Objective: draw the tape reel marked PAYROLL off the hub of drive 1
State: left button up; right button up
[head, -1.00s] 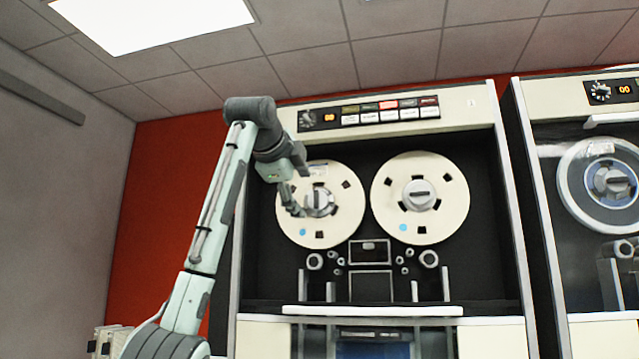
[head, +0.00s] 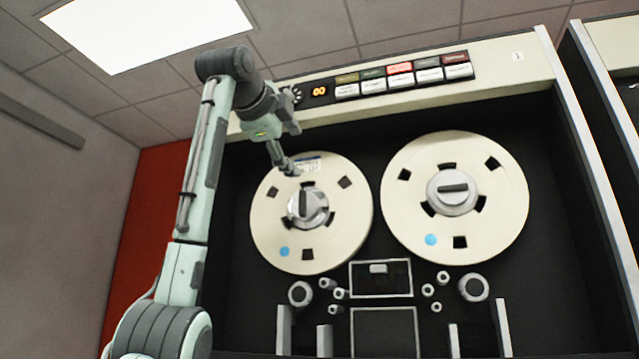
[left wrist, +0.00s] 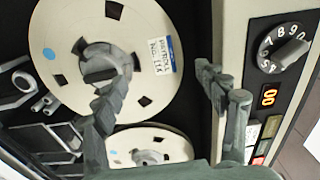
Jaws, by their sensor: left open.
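The left reel (head: 268,228) is a cream disc with a blue dot and a small white-and-blue label near its top edge. Its label text (left wrist: 160,55) is blurred in the left wrist view but looks like PAYROLL. The reel sits on its silver hub (head: 307,206), whose grip bar stands upright; the hub also shows in the left wrist view (left wrist: 98,66). My left gripper (head: 293,150) is open and empty at the reel's upper rim, by the label. In the left wrist view its fingers (left wrist: 165,75) are spread, one over the reel face, one over the panel edge. Contact cannot be told.
A second cream reel (head: 405,205) is mounted on the right hub (head: 454,191) of the same drive. The control panel (head: 400,80) with display and buttons is just above the gripper. Rollers and guides (head: 380,278) sit below the reels. A neighbouring cabinet (head: 612,60) stands at right.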

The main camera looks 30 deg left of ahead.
aim_at(307, 165)
pick_arm(q)
jog(key=p+x, duration=0.1)
jog(key=x, duration=0.3)
jog(key=shift+w+a+r+p, duration=0.1)
jog(key=shift+w+r+p, duration=0.05)
jog(key=shift+w+p, duration=0.2)
jog(key=x, duration=0.2)
jog(key=shift+w+a, duration=0.1)
jog(key=shift+w, duration=0.25)
jog(key=shift+x, duration=0.95)
pick_arm(e)
jog(key=s+d+f, duration=0.1)
jog(key=s+f, duration=0.2)
jog(key=f, duration=0.2)
jog(key=shift+f+g, duration=0.2)
jog(key=shift+g, duration=0.1)
pick_arm(q)
jog(key=c, duration=1.4)
jog(key=shift+c, duration=0.4)
jog(key=shift+r, duration=0.15)
pick_arm(e)
jog(key=shift+s, duration=0.15)
